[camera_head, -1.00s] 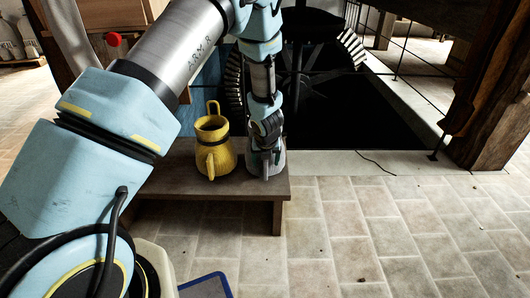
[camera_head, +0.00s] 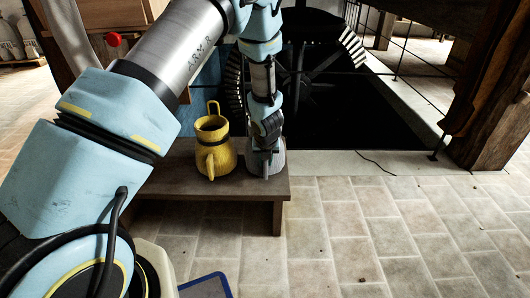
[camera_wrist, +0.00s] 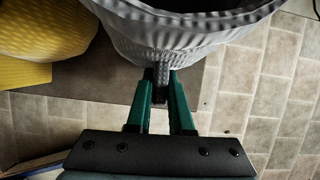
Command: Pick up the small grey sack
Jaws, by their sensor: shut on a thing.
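The small grey sack (camera_head: 279,159) stands on the right end of a low brown wooden bench, mostly hidden behind my arm in the head view. In the wrist view the grey sack (camera_wrist: 180,38) fills the upper middle, with ribbed cloth and a dark opening at the top edge. My gripper (camera_wrist: 161,78) has its green fingers close together at the sack's near side, shut on a bit of it. In the head view my gripper (camera_head: 265,168) points down at the sack. The sack appears still on the bench.
A yellow jug-like vessel (camera_head: 215,150) with a handle stands close left of the sack on the bench (camera_head: 232,188). It also shows in the wrist view (camera_wrist: 40,30). A dark pit with a wheel lies behind. Tiled floor to the right is clear; a timber post (camera_head: 490,110) stands far right.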

